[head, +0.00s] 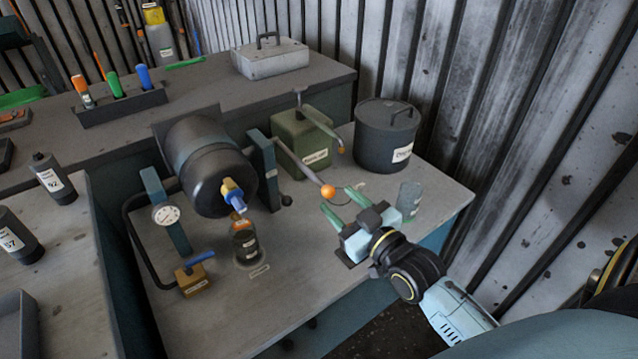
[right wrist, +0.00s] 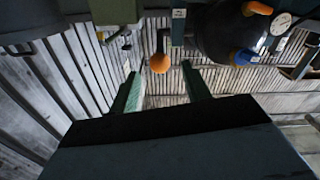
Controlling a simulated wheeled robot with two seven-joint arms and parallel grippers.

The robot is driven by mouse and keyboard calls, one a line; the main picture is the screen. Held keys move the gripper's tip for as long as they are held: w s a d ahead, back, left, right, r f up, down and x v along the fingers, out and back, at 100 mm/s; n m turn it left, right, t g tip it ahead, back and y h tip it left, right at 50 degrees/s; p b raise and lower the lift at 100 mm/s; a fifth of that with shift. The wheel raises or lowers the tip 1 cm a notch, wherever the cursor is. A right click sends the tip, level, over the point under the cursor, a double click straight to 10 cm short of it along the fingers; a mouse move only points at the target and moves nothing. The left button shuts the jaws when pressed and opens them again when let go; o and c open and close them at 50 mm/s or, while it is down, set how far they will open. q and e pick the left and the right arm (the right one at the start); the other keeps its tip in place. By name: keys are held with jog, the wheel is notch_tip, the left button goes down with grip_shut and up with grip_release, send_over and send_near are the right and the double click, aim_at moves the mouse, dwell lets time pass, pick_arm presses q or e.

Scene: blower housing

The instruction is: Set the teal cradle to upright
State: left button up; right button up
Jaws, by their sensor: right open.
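The teal cradle (head: 166,212) stands on the middle workbench in the head view, with two posts carrying a dark drum (head: 205,170). The drum is tilted, its blue and yellow spout (head: 232,192) pointing down toward a small dark bottle (head: 244,243). A grey lever with an orange ball knob (head: 328,191) sticks out from the cradle's right side. My right gripper (head: 343,203) is open and empty close to the knob. In the right wrist view the knob (right wrist: 160,63) appears between and beyond the fingertips; no contact is clear. My left gripper is out of view.
A green box (head: 300,140) with its own orange-tipped lever and a dark lidded canister (head: 385,137) stand behind. A translucent grey-green cup (head: 409,198) stands right of my gripper. A pressure gauge (head: 166,215) and a blue-handled brass valve (head: 193,275) stand left. The bench front is clear.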

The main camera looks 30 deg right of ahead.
aim_at(320, 180)
jog(key=w, duration=0.5)
jog(key=w+b, duration=0.1)
jog(key=w, duration=0.2)
jog(key=shift+a, duration=0.3)
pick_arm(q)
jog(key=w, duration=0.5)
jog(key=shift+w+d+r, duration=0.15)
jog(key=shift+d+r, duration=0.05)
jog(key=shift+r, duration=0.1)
pick_arm(e)
grip_shut()
